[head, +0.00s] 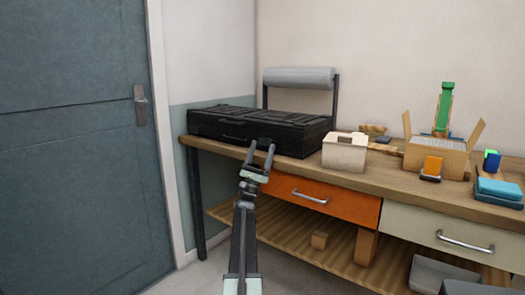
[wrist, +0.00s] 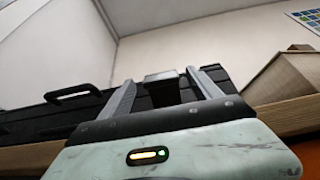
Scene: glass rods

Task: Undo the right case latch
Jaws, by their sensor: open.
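A closed black case (head: 290,133) lies at the left end of the workbench. Its front also shows in the wrist view (wrist: 35,122), with a carry handle (wrist: 72,95) on the left. My gripper (head: 262,147) is open in front of the right part of the case's front. In the wrist view a dark block, seemingly the right case latch (wrist: 166,93), shows between my two fingers. Both fingers appear beside it, with no clear contact. In the head view the latch is hard to make out behind my gripper. The left latch is not clearly visible.
The workbench (head: 390,184) has an orange drawer (head: 315,197) below my gripper's right side. A cream box (head: 344,152) stands right of the case. An open carton (head: 437,158) and small items stand further right. A roll (head: 300,78) on a stand is behind the case.

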